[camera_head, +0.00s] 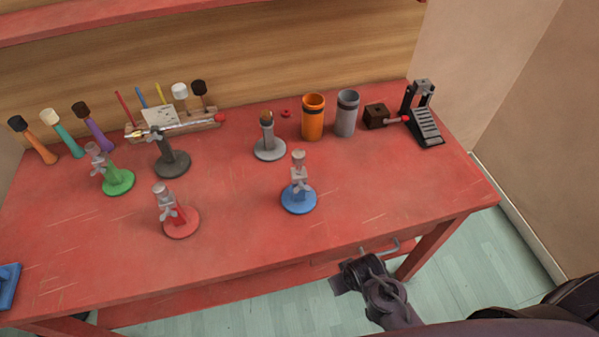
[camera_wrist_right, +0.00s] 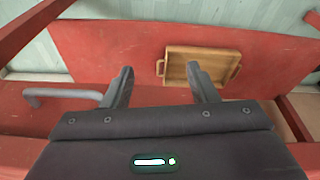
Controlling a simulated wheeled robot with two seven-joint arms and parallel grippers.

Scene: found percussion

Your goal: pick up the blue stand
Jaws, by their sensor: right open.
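My right gripper (camera_head: 352,274) is in front of the table's front edge, near the drawer handle, apart from the stand. In the right wrist view my right gripper (camera_wrist_right: 162,86) is open with nothing between its fingers, and the blue stand does not show there. My left gripper is not in view.
A red stand (camera_head: 181,222), a green stand (camera_head: 118,181) and a grey stand (camera_head: 269,150) are on the table (camera_head: 250,260). Orange (camera_head: 313,118) and grey (camera_head: 347,114) cups stand behind. The drawer handle (camera_wrist_right: 60,95) and a wooden tray (camera_wrist_right: 203,65) show in the wrist view.

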